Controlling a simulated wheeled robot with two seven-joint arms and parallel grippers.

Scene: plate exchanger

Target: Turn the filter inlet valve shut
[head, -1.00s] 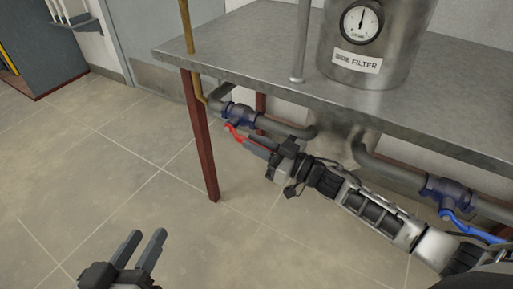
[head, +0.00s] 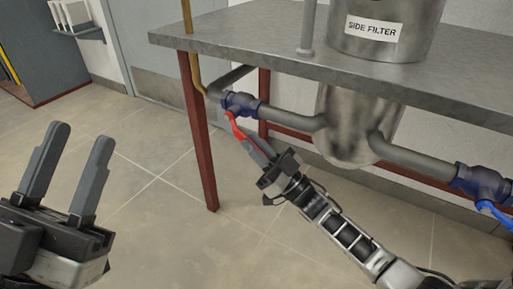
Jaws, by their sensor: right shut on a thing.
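The valve with a red lever (head: 234,124) sits on the pipe under the left end of the steel table; its body (head: 241,105) is dark blue. The red lever slants down and right from the body. My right gripper (head: 258,148) is shut on the lower end of the red lever, its fingers hiding that end. A second blue valve (head: 481,183) with a blue lever (head: 497,214) is on the pipe at the right edge. The side filter (head: 386,30) stands above, labelled "SIDE FILTER". My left gripper (head: 83,154) is open and empty at the lower left.
The steel table (head: 240,42) overhangs the pipes, with a red-brown leg (head: 199,140) just left of the red-lever valve. A brass-coloured pipe (head: 195,72) runs down beside that leg. The tiled floor at the left is clear.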

